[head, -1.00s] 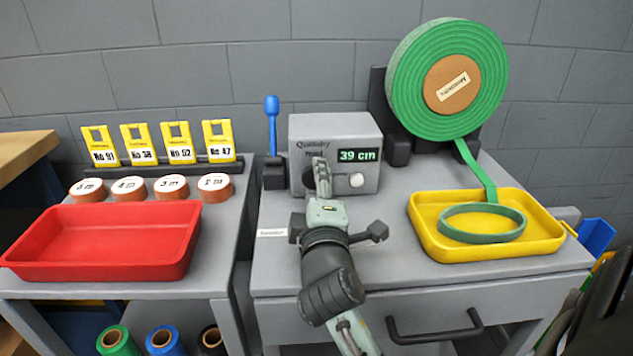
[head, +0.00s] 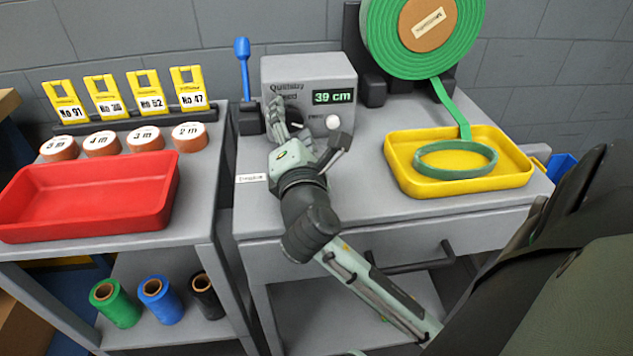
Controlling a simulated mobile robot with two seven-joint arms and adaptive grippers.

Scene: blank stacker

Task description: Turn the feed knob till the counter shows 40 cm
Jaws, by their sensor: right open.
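The grey feed box (head: 340,72) stands at the back of the right-hand bench. Its green-lit counter (head: 333,96) reads 39 cm. A white round button (head: 333,122) sits below the counter. My right gripper (head: 277,112) is open, with its fingers at the left part of the box front, where the feed knob is. The gripper hides most of the knob, so I cannot tell whether the fingers touch it. Green strip (head: 447,105) runs from the big green roll (head: 378,35) down to a loop (head: 455,172) in the yellow tray (head: 510,178). My left gripper is not in view.
A blue-handled tool (head: 243,65) stands upright left of the box. On the left bench are a red tray (head: 85,195), several orange rolls (head: 146,137) and yellow numbered tags (head: 104,95). Spools (head: 160,298) stand below. The bench front between gripper and yellow tray is clear.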

